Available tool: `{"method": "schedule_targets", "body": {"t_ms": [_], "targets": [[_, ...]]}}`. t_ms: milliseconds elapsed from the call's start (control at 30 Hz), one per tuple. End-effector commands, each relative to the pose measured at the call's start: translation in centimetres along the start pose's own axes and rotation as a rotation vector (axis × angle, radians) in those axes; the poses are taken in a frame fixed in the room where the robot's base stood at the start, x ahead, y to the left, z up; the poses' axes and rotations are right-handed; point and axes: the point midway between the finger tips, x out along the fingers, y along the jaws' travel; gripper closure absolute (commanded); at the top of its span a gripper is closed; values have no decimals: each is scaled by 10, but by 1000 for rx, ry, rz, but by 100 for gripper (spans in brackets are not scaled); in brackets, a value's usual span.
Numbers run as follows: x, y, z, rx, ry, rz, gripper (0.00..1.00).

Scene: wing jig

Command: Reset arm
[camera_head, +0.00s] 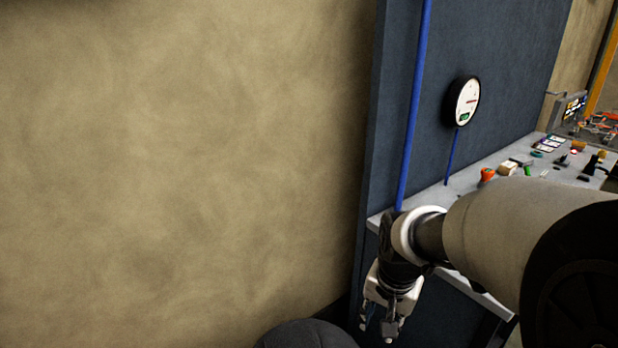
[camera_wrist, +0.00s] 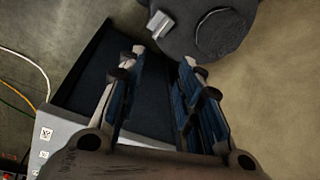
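My gripper (camera_head: 377,332) hangs low at the lower middle of the head view, in front of the dark blue panel and below the bench edge. In the wrist view the two fingers of my gripper (camera_wrist: 163,58) stand apart with a gap between them. Nothing is held between them. My arm comes in from the right of the head view and hides part of the bench.
A grey bench (camera_head: 450,200) along the blue panel (camera_head: 510,60) carries several small tools and parts. A round gauge (camera_head: 467,102) and a blue pipe (camera_head: 414,100) are on the panel. The beige wall (camera_head: 180,160) at left is bare. Cables (camera_wrist: 25,62) lie on the floor.

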Motion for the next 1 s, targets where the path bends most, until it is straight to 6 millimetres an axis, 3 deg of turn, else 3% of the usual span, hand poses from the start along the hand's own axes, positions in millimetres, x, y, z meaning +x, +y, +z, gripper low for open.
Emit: {"method": "schedule_targets", "body": {"t_ms": [33,200,400,633,1000], "targets": [[-23,6,10,-41,25,-14,68],[-78,30,52,-198,87,-40,68],[-115,62,106,-375,160,-57,68],[-126,85,144,-505,215,-61,68],[-127,89,151,-529,224,-60,68]]}}
